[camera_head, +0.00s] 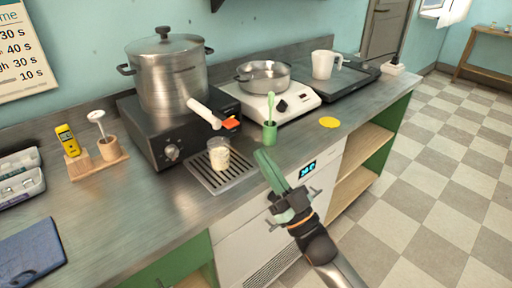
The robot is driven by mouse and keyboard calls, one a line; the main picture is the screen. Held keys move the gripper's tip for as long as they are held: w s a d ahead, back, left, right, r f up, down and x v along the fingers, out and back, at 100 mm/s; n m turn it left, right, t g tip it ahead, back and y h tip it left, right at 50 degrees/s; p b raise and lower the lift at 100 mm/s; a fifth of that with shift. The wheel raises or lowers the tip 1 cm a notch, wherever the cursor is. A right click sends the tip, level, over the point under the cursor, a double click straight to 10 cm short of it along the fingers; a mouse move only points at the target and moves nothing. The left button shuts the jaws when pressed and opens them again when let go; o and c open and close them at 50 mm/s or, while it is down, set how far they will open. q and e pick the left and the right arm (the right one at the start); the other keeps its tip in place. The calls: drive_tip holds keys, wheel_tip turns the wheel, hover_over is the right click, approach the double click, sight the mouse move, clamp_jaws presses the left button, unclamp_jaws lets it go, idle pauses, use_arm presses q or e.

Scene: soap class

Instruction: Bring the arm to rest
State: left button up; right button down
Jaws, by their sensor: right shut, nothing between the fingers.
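My right gripper (268,160) comes in from the bottom right. Its green fingers are together with nothing between them, in front of the counter's front edge. The fingertips show close to a green cup (269,133) that holds a green utensil; I cannot tell whether they touch it. My left gripper is not in view.
Tiled floor (430,200) is clear at right.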

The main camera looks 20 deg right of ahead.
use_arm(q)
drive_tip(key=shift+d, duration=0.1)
use_arm(e)
drive_tip(key=shift+s, duration=0.2)
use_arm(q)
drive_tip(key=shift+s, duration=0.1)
use_arm(e)
drive_tip(key=shift+f, duration=0.15)
